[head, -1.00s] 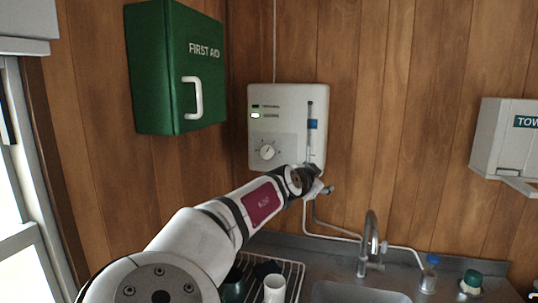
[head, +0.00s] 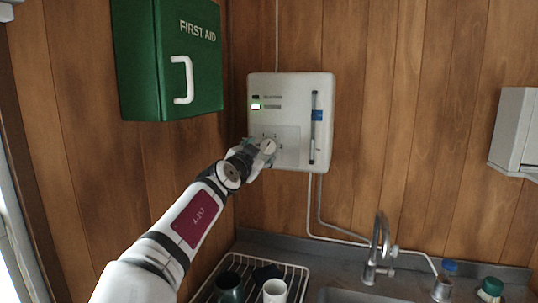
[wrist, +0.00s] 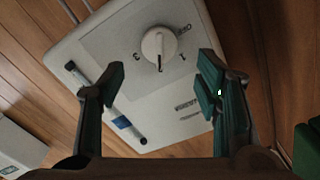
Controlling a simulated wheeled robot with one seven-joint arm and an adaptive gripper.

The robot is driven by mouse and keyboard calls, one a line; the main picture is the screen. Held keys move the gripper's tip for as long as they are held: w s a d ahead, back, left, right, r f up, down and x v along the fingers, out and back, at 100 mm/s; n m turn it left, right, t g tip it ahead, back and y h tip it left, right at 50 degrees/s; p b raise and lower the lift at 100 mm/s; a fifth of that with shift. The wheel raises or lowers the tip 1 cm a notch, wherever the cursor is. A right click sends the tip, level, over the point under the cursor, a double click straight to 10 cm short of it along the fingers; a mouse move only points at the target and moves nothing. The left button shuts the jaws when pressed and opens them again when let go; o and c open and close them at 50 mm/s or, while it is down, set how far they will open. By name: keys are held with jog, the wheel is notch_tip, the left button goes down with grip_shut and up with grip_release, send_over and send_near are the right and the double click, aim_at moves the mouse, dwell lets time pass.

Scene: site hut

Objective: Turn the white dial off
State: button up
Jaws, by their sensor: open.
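The white dial (head: 268,146) is on the lower front of a white wall-mounted unit (head: 322,90). In the wrist view the dial (wrist: 158,43) shows near the top middle, with the marks 3, 2, 1 and OFF around it. Its ridge appears to point towards the 2. My gripper (head: 262,148) is at the front of the unit, close to the dial, partly covering the dial plate. In the wrist view my gripper (wrist: 162,83) is open and empty, with its green-padded fingers spread to either side below the dial. Contact with the dial is not visible.
An indicator (head: 256,106) on the unit is lit. A green first aid box (head: 140,60) hangs left of the unit, above my arm. Below are a dish rack (head: 298,272), a tap (head: 379,240) and a sink. A towel dispenser (head: 515,130) is at right.

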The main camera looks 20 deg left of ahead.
aim_at(267, 147)
jog(key=w+b, duration=0.4)
jog(key=w, duration=0.2)
jog(key=shift+w, duration=0.35)
jog(key=c, duration=1.2)
